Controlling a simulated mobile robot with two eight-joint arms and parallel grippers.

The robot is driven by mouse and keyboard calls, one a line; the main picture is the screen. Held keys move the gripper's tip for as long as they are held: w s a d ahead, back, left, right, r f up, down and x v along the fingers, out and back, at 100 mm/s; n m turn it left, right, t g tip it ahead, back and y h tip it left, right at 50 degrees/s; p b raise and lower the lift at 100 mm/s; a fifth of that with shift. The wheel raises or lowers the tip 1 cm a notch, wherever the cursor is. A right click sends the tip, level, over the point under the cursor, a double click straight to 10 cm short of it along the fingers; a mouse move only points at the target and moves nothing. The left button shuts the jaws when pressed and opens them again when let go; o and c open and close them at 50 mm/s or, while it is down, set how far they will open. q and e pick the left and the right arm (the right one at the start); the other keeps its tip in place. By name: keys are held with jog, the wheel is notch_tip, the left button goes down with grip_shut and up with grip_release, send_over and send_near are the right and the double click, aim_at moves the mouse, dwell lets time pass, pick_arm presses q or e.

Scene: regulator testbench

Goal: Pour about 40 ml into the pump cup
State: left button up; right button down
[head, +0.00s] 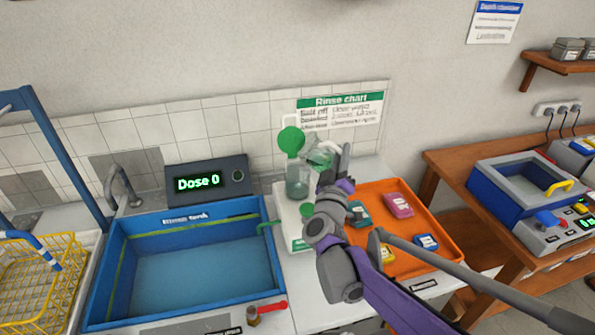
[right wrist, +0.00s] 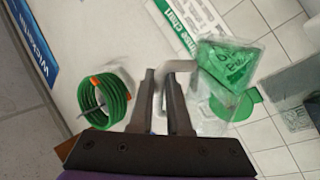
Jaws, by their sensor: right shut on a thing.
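My right gripper (head: 340,165) is shut on the pale handle of a clear jug (head: 320,154). In the right wrist view, the gripper (right wrist: 168,75) grips the handle and the jug (right wrist: 228,65) holds green liquid. The jug is tilted, beside and above the clear pump cup (head: 298,184), which stands on a white pump base (head: 290,222). A round green lid (head: 291,140) stands up by the cup. I cannot make out a stream between jug and cup. The display (head: 207,180) reads "Dose 0". My left gripper is out of view.
A blue rinse tank (head: 110,285) lies left of the pump. An orange tray (head: 408,262) with several small packs lies right of it. A green coiled hose (right wrist: 103,97) shows in the right wrist view. A rinse chart (head: 340,109) hangs behind.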

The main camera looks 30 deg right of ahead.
aim_at(332, 146)
jog(key=shift+w+a+r+n, duration=0.1)
jog(key=shift+a+r+n, duration=0.05)
jog(key=shift+n, duration=0.35)
jog(key=shift+a+n+t+y, duration=0.15)
jog(key=shift+n+t+y, duration=0.25)
jog(key=shift+n, duration=0.5)
jog(key=shift+w+a+r+n+t, duration=0.2)
jog(key=shift+r+n+t, duration=0.1)
jog(key=shift+r+n, duration=0.25)
jog(key=shift+a+r+n+p, duration=0.15)
jog(key=shift+r+n+p, duration=0.15)
jog(key=shift+n, duration=0.25)
jog(key=shift+w+n+t, duration=0.1)
jog(key=shift+n+t, duration=0.3)
jog(key=shift+w+a+n, duration=0.3)
jog(key=shift+a+n, duration=0.05)
jog(key=shift+n, duration=0.15)
jog(key=shift+s+d, duration=0.1)
jog(key=shift+s, duration=0.15)
jog(key=shift+s+d, duration=0.15)
jog(key=shift+s+d+t+y, duration=0.2)
jog(key=shift+d+t+y, duration=0.1)
